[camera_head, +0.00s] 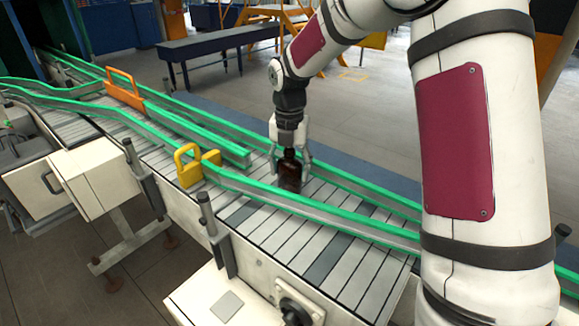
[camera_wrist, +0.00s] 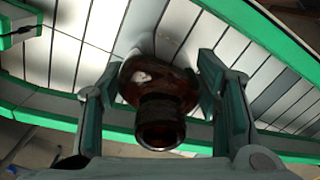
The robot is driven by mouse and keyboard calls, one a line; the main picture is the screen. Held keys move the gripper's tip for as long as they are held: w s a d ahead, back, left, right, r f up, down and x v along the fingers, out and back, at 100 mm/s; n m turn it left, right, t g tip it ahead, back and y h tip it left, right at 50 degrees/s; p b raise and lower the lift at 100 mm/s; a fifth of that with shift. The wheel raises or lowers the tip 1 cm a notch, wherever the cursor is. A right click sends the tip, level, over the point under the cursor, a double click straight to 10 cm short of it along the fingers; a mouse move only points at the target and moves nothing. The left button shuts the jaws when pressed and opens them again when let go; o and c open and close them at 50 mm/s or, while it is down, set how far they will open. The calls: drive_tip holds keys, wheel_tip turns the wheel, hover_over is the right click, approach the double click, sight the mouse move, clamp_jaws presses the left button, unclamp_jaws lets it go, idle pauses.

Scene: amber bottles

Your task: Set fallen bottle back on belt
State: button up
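The dark amber bottle (camera_head: 289,171) stands upright on the grey slatted belt (camera_head: 330,243), between the green rails. My gripper (camera_head: 290,166) points down over it, with one finger on each side. In the wrist view the bottle (camera_wrist: 158,95) shows from above, its round mouth towards the camera, between the two fingers (camera_wrist: 160,75). The fingertips are very close to the bottle's sides; I cannot tell whether they press on it.
Green guide rails (camera_head: 352,222) run along both belt edges. A yellow bracket (camera_head: 189,166) stands on the near rail left of my gripper, and an orange bracket (camera_head: 124,88) is farther left. The belt right of the bottle is clear. A dark bench (camera_head: 218,42) stands behind.

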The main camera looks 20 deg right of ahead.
drive_tip(key=shift+o, duration=1.1)
drive_tip(key=shift+r, duration=0.1)
wheel_tip(320, 180, up, 11)
drive_tip(key=shift+f+b, duration=0.1)
drive_tip(key=shift+b, duration=0.45)
drive_tip(key=shift+s+r, duration=0.1)
drive_tip(key=shift+r, duration=0.55)
drive_tip(key=s+r+m+t+h, duration=0.1)
drive_tip(key=s+r+m+t, duration=0.35)
drive_tip(key=s+m, duration=1.05)
drive_tip(key=s+f+m+y, duration=0.1)
drive_tip(key=s+m, duration=1.2)
drive_tip(key=m, duration=0.2)
drive_tip(key=shift+s+f+t, duration=0.25)
drive_tip(key=shift+s+t, duration=0.1)
drive_tip(key=shift+s, duration=0.05)
